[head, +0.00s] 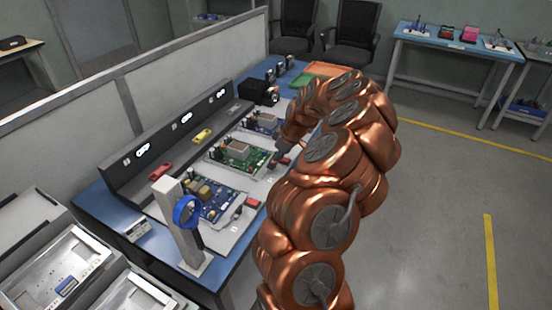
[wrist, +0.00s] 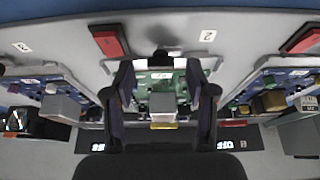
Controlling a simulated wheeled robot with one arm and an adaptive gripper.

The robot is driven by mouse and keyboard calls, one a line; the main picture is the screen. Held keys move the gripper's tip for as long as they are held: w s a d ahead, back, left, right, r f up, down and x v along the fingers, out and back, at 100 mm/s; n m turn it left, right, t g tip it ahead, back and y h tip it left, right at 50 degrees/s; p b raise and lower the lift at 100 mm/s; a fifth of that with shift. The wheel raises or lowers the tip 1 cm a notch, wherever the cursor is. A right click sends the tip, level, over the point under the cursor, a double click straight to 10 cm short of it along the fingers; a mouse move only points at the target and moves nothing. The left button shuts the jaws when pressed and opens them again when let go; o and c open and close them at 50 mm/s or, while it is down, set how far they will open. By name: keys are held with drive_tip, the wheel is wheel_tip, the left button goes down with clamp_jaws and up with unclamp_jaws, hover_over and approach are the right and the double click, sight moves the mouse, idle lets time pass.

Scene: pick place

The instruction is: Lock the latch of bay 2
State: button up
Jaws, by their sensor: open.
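The label "2" (wrist: 207,36) shows on the grey bench panel in the wrist view, beside the bay with a green circuit board (wrist: 160,80). In the head view that board (head: 238,155) lies in the middle bay. A dark knob (wrist: 161,58) stands at the board's front edge, between my fingers as the wrist view shows them; I cannot tell whether they touch it. A red block (wrist: 109,40) lies to one side of it. My gripper (wrist: 161,85) is open over this bay, apparently empty. In the head view my gripper (head: 279,160) is partly hidden.
Blue boards lie in the near bay (head: 208,198) and far bay (head: 262,123). A second red block (wrist: 303,38) belongs to the neighbouring bay. A dark console (head: 170,148) runs behind the bays. A white post with a blue ring (head: 186,210) stands at the near end.

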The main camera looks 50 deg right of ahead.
drive_tip(key=shift+w+a+f, duration=0.1)
drive_tip(key=shift+f, duration=0.2)
clamp_jaws()
